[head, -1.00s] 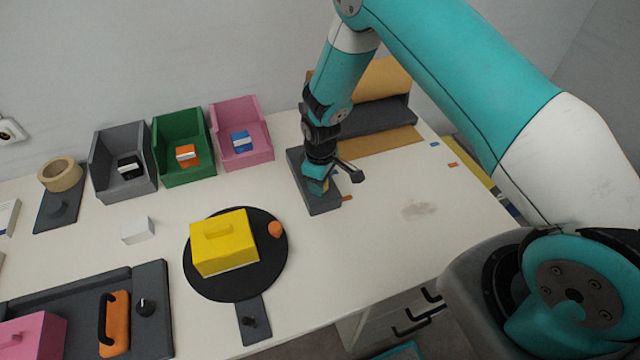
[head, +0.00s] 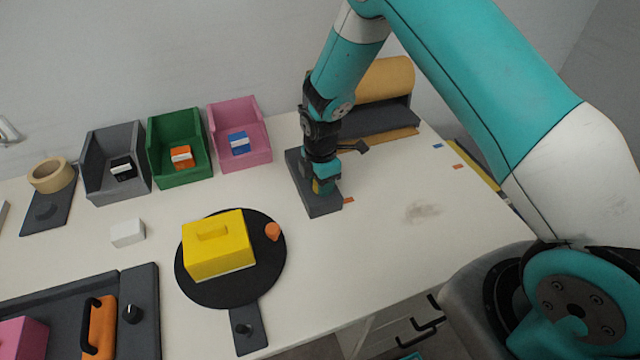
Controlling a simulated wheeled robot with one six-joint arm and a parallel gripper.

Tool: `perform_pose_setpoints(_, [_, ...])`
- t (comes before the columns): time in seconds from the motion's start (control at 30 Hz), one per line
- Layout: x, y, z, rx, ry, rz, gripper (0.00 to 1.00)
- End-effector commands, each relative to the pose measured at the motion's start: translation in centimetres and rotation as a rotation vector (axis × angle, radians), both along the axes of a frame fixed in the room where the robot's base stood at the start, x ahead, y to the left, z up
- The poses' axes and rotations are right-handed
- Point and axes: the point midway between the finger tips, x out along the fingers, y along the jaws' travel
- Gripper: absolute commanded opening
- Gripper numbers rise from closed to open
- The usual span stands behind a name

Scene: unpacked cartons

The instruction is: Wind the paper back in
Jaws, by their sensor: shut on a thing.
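A roll of brown paper (head: 385,80) sits in a dark grey dispenser (head: 385,122) at the back right of the table. A narrow strip of its paper (head: 393,137) shows on the table in front of the dispenser. A dark grey crank base (head: 323,204) lies beside the dispenser, to its left. My gripper (head: 323,186) points down over this base and is shut on the crank handle, which is mostly hidden by the fingers.
Grey (head: 115,165), green (head: 180,150) and pink (head: 240,135) bins stand along the wall. A black turntable (head: 230,295) bears a yellow box (head: 215,245). Small orange (head: 458,167) and blue (head: 437,146) marks lie on the table at right.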

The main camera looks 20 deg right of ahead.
Motion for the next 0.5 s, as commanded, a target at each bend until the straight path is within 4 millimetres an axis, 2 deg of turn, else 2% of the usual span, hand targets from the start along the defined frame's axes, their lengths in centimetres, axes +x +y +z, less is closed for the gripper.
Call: perform_pose_setpoints(0.5, [0.12, 0.01, 0.05, 0.001, -0.003, 0.449, 0.17])
